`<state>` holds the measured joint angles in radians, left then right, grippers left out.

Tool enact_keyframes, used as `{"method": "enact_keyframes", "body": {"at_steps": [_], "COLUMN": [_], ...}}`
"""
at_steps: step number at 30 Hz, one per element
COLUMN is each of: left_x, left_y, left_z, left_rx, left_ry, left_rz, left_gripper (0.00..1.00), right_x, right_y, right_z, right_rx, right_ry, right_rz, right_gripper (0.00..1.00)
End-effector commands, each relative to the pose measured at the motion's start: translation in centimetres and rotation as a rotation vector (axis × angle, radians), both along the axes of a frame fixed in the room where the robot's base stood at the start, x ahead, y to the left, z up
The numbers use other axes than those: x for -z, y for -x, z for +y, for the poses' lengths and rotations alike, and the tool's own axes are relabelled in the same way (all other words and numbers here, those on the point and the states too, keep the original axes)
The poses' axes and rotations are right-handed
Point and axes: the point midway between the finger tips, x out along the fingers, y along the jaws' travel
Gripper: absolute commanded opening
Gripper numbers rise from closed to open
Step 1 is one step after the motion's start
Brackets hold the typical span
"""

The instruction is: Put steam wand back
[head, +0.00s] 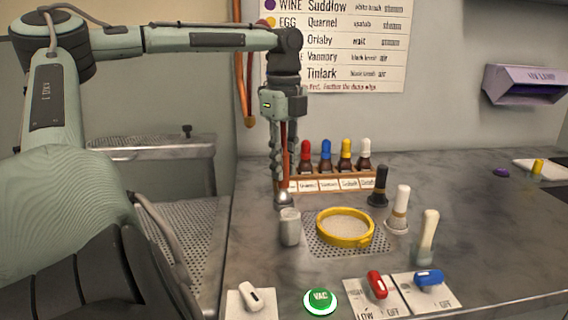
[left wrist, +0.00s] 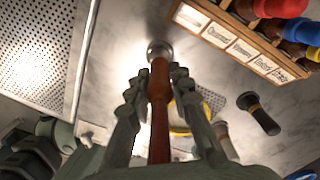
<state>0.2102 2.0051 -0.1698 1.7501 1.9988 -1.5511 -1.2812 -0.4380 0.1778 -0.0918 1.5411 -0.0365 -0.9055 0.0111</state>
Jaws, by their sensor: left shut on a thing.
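The steam wand has a copper-brown shaft and a round silver tip (head: 284,199). My left gripper (head: 282,176) points straight down and is shut on the wand, holding it upright with the tip downward. In the left wrist view the wand (left wrist: 159,90) runs between the two fingers of the left gripper (left wrist: 155,82). The tip is just behind a grey metal cup (head: 290,228) in the head view; I cannot tell whether it touches the counter. My right gripper is not in view.
A wooden rack (head: 330,182) of colour-capped bottles stands close right of the wand. A yellow ring (head: 345,228) sits on a perforated plate, with several brushes to its right. A green VAC button (head: 320,300) and switches line the front. A copper hose (head: 241,90) hangs on the wall.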

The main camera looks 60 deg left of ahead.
Motion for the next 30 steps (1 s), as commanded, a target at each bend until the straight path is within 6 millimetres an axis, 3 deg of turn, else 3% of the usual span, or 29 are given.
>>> {"method": "enact_keyframes", "body": {"at_steps": [14, 15, 20, 27, 30], "left_x": [0.32, 0.32, 0.33, 0.39, 0.40], "left_y": [-0.03, -0.03, -0.03, -0.01, -0.01], "left_z": [0.01, 0.01, 0.01, 0.00, 0.00], "left_rx": [0.000, 0.001, 0.000, 0.000, 0.000], "left_ry": [0.000, 0.000, 0.000, 0.000, 0.000], "left_rz": [-0.001, -0.001, -0.001, 0.000, 0.000], "left_gripper": [0.00, 0.23, 0.42, 0.46, 0.58], "right_x": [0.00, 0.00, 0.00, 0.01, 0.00], "right_y": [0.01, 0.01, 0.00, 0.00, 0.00], "right_z": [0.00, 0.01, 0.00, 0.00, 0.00], "right_rx": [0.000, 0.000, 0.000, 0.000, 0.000], "right_ry": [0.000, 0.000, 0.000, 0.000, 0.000], "right_rz": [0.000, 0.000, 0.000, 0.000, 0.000], "right_gripper": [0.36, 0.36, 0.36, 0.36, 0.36]}}
